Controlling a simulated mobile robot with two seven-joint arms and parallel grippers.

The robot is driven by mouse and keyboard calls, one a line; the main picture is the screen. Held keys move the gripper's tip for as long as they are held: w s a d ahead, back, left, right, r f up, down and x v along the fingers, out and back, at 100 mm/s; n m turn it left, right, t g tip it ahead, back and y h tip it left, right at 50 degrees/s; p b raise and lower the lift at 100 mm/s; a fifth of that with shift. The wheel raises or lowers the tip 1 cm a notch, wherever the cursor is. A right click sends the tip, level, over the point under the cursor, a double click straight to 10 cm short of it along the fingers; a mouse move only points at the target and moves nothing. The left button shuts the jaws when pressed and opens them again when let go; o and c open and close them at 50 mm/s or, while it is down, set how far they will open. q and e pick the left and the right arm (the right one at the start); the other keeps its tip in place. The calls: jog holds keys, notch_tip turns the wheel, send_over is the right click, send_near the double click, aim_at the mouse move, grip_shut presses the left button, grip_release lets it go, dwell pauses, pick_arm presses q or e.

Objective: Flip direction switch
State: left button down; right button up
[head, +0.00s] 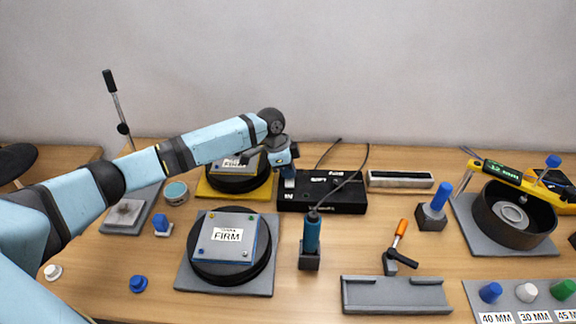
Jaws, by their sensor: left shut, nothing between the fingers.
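A black control box (350,198) with small white labels sits near the back middle of the table, cables running behind it. I take it to carry the direction switch, but the switch itself is too small or hidden to pick out. My left gripper (289,181) is shut and empty. It points down at the left end of the box and covers part of it. I cannot tell whether the fingertips touch the box. My right gripper is not in view.
A round pad marked FIRM (227,236) lies front left of the box, and another pad (236,188) behind it, partly under my arm. A blue-handled tool (312,235) stands upright in front of the box. A yellow gauge (520,178) spans a black ring at right.

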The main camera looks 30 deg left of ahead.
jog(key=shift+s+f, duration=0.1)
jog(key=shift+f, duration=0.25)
pick_arm(q)
jog(key=shift+s, duration=0.1)
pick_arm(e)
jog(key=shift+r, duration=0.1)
pick_arm(q)
jog(key=shift+s+d+r+p, duration=0.2)
jog(key=shift+s+p, duration=0.1)
jog(key=shift+p, duration=0.45)
jog(key=shift+s+d+p, duration=0.15)
jog(key=shift+s+p, duration=0.2)
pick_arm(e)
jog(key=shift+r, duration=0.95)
pick_arm(q)
jog(key=shift+r, duration=0.3)
jog(key=v, duration=1.3)
jog(key=shift+b, duration=0.3)
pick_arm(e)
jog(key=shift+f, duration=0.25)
